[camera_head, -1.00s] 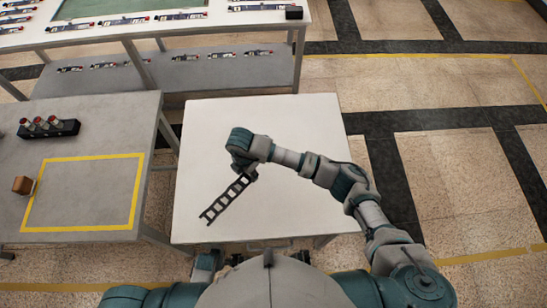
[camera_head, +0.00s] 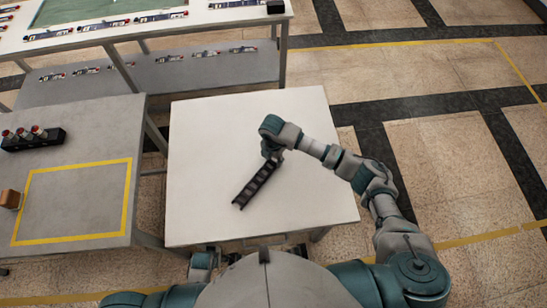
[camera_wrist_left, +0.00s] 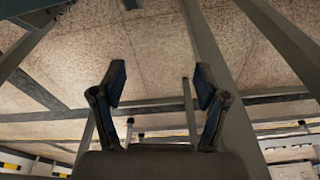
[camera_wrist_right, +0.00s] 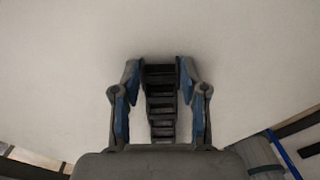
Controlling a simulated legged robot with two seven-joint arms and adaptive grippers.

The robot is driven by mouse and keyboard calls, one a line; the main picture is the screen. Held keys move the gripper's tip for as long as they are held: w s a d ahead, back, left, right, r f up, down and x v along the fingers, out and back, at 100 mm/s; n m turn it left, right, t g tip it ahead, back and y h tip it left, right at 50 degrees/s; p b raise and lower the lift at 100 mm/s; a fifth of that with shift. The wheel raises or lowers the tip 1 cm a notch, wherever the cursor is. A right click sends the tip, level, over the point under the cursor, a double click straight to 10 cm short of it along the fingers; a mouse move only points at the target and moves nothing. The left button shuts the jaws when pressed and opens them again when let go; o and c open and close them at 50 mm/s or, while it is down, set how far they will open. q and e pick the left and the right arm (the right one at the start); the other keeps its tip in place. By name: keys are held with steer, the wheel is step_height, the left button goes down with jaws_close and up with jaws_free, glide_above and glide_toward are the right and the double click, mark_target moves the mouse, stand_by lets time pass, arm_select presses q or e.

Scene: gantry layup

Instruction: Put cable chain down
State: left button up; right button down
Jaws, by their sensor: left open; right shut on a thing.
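The cable chain (camera_head: 256,187) is a dark, ladder-like strip. In the head view it runs diagonally over the white table (camera_head: 205,130), its free end toward the lower left. My right gripper (camera_head: 274,158) holds its upper right end. In the right wrist view the chain (camera_wrist_right: 160,98) lies between the two blue-padded fingers of my right gripper (camera_wrist_right: 159,75). I cannot tell whether the chain touches the tabletop. My left gripper (camera_wrist_left: 160,85) is open and empty in the left wrist view, with floor and table legs beyond it.
A grey table (camera_head: 100,110) with a yellow taped rectangle stands at the left. It carries a black holder (camera_head: 35,140) with red-topped parts and a brown block (camera_head: 9,199). A longer bench (camera_head: 200,28) with several parts stands behind. The white table is otherwise clear.

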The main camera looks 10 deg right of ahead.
steer(key=shift+d, duration=0.15)
steer(key=c, duration=1)
jaws_free()
steer(key=shift+d, duration=0.1)
steer(key=o, duration=0.4)
steer(key=shift+a+r, duration=0.15)
steer(key=shift+a, duration=0.05)
arm_select(q)
steer(key=s+f, duration=0.1)
steer(key=s+f+p, duration=0.1)
steer(key=f, duration=0.1)
steer(key=shift+s+f, duration=0.1)
steer(key=shift+f, duration=0.1)
arm_select(e)
step_height(320, 180, up, 12)
steer(key=shift+a+f, duration=0.1)
steer(key=shift+a, duration=0.05)
